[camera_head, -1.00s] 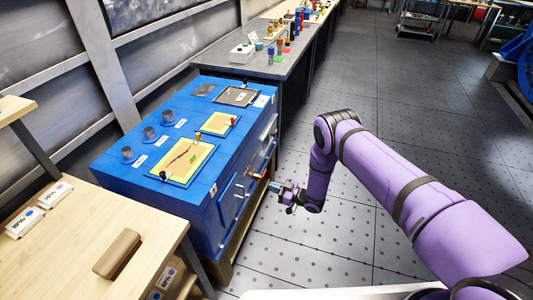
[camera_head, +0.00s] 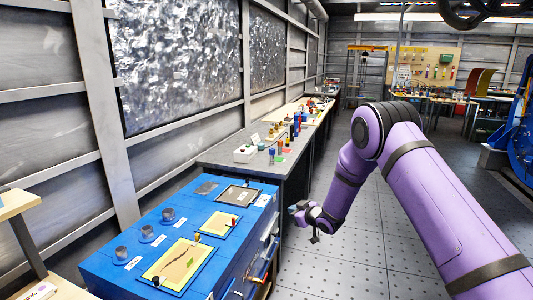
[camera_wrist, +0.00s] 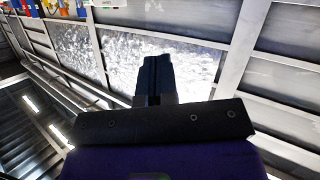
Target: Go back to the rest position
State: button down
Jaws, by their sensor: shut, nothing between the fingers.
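My purple arm reaches in from the right in the head view. My gripper (camera_head: 297,210) is to the right of the blue cabinet, near the far end of its top, over the floor. In the wrist view my gripper (camera_wrist: 153,62) shows with its dark fingers together and nothing between them. Behind the fingers the wrist view shows a bright window panel (camera_wrist: 205,55) and wall frames.
The blue cabinet (camera_head: 135,268) has yellow-framed panels (camera_head: 180,262), knobs and side handles. A grey workbench (camera_head: 225,152) with small coloured items runs behind it. A wooden table edge (camera_head: 15,203) is at left. The floor (camera_head: 350,262) beside the cabinet is clear.

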jog(key=s+d+r+m+h, duration=0.2)
jog(key=s+d+r+h, duration=0.3)
jog(key=r, duration=0.7)
jog(key=s+d+r+m+h, duration=0.15)
jog(key=d+r, duration=0.45)
jog(key=r, duration=0.7)
jog(key=s+d+r+m+g+h, duration=0.1)
jog(key=s+d+r, duration=0.15)
jog(key=s, duration=0.25)
jog(key=s+d+r+m, duration=0.1)
jog(key=s+d+r, duration=0.1)
jog(key=s+r, duration=0.3)
jog(key=s+d+r+m+g+h, duration=0.1)
jog(key=s+d+r+m, duration=0.15)
jog(key=s, duration=0.35)
jog(key=s+d+r+m+g, duration=0.1)
jog(key=s+g, duration=0.3)
jog(key=s, duration=2.8)
jog(key=shift+s+d+m, duration=0.3)
jog(key=shift+d+m, duration=0.2)
